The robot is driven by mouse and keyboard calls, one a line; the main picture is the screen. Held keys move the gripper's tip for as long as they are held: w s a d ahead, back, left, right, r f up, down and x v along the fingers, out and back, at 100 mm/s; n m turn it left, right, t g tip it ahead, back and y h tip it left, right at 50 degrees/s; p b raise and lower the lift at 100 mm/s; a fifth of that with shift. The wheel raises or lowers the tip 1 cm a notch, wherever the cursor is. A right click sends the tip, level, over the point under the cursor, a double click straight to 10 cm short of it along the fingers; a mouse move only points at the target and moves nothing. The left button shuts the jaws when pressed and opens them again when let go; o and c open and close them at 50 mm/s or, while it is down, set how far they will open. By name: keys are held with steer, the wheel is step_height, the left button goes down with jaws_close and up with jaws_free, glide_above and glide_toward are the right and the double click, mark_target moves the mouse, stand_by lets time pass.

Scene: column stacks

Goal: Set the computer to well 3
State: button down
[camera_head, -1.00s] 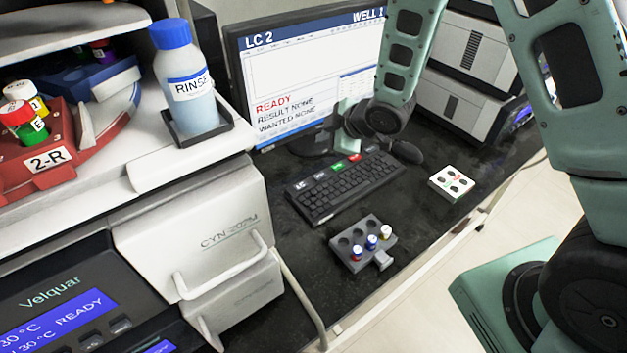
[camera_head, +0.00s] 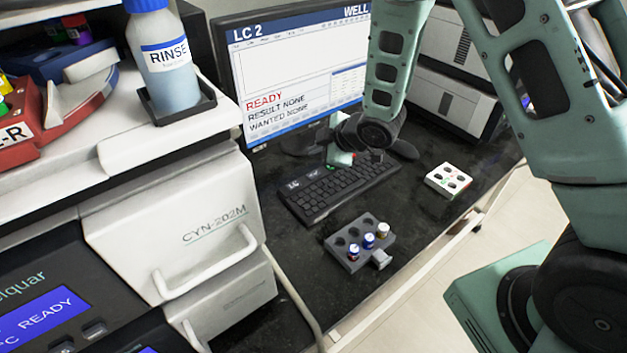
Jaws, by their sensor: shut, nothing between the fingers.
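The computer is a monitor (camera_head: 285,85) headed "LC 2", with a keyboard (camera_head: 335,190) in front of it. The screen reads "READY", "RESULT NONE", "WANTED NONE" and "WELL"; my arm covers the number after "WELL". My gripper (camera_head: 340,160) is shut and empty, low at the back edge of the keyboard. It covers part of the top row, where a bit of green shows beside it. I cannot tell whether it touches a key.
A grey rack (camera_head: 358,243) with several capped vials stands in front of the keyboard. A white holder (camera_head: 448,180) with dark wells lies to the right. A rinse bottle (camera_head: 165,60) stands left of the monitor on a white instrument. A mouse (camera_head: 403,150) is behind the gripper.

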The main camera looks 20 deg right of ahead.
mark_target(317, 178)
steer(key=shift+f+b, duration=1.35)
steer(key=shift+f, duration=0.8)
steer(key=shift+f+b, duration=0.35)
steer(key=shift+f+b, duration=0.45)
stand_by(0.8)
steer(key=shift+r, duration=0.1)
steer(key=shift+r+p, duration=0.65)
steer(key=shift+r, duration=0.1)
steer(key=shift+r+p, duration=1.9)
steer(key=shift+r, duration=0.6)
stand_by(0.9)
